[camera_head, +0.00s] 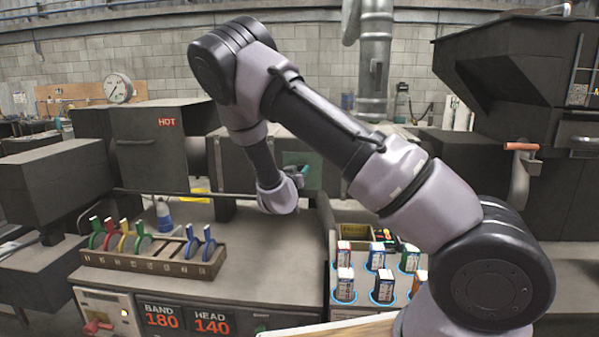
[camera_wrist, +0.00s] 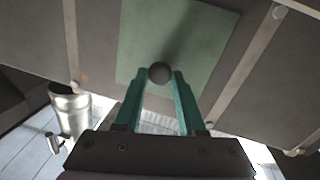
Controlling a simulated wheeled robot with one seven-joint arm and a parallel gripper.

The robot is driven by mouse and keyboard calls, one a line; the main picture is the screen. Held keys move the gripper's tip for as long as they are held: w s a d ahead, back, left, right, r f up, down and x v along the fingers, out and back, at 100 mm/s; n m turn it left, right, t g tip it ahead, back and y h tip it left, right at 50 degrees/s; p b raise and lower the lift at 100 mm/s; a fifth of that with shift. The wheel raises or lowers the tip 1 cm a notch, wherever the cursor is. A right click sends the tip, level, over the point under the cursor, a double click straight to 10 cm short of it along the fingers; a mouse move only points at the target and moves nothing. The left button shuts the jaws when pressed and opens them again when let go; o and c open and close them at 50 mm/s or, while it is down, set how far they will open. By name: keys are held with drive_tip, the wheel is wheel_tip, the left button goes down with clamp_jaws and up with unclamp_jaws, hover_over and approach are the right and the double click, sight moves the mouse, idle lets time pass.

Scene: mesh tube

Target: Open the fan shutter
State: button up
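The fan shutter looks to be the green square plate (camera_wrist: 200,45) on a dark box front, with a round black knob (camera_wrist: 159,72) near its lower edge in the wrist view. In the head view the green plate (camera_head: 291,159) is partly hidden behind my wrist. My gripper (camera_wrist: 159,78) reaches up to the plate. Its two teal fingers stand apart, with the knob between their tips and nearly filling the gap. I cannot tell whether the fingers press on the knob. In the head view my gripper (camera_head: 303,171) is small at the plate.
A wooden rack (camera_head: 150,262) of coloured handles stands on the bench at left. A holder with several small boxes (camera_head: 346,284) stands at front right. A dark machine marked HOT (camera_head: 160,150) is left of the plate. A grey metal cylinder (camera_wrist: 70,108) shows in the wrist view.

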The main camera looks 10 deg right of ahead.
clamp_jaws()
idle(0.8)
drive_tip(key=shift+d, duration=0.1)
